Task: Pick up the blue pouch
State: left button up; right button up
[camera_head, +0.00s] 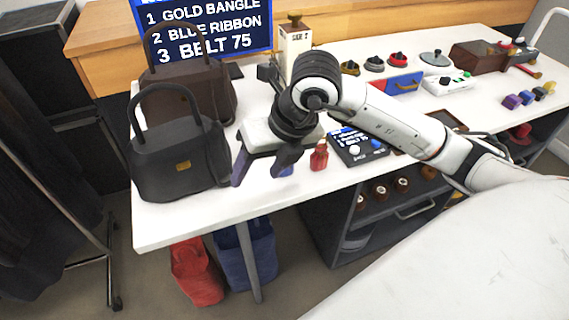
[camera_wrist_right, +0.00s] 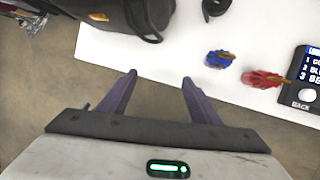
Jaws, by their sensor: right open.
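The small blue pouch (camera_wrist_right: 220,58) with a tan tie stands on the white table near its front edge. In the head view only a bit of the blue pouch (camera_head: 287,171) shows, behind my right gripper (camera_head: 259,174). My right gripper (camera_wrist_right: 159,78) is open, with nothing between its dark purple fingers. In the wrist view the pouch is apart from it, to the right of and beyond the fingertips. My left gripper is not in view.
A red pouch (camera_head: 319,156) stands right of the blue one, beside a dark display panel (camera_head: 358,146). A black handbag (camera_head: 178,160) and a brown handbag (camera_head: 190,88) stand at the left. Red (camera_head: 197,272) and blue (camera_head: 248,258) bags are under the table (camera_head: 160,228).

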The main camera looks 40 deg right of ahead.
jog(key=d+h, duration=0.1)
jog(key=d, duration=0.2)
jog(key=w+d+f+m+h, duration=0.1)
jog(key=d, duration=0.2)
jog(key=w+d+f+h, duration=0.1)
jog(key=d+h, duration=0.1)
jog(key=d, duration=0.1)
jog(key=shift+w+f+m, duration=0.15)
jog(key=shift+f+m, duration=0.1)
jog(key=shift+m, duration=0.15)
jog(key=shift+w+a+x, duration=0.1)
jog(key=shift+w+x, duration=0.05)
jog(key=shift+x, duration=1.35)
jog(key=shift+w+a+x, duration=0.1)
jog(key=shift+w+x, duration=0.05)
jog(key=shift+x, duration=1.35)
jog(key=shift+r, duration=0.1)
jog(key=c, duration=1.1)
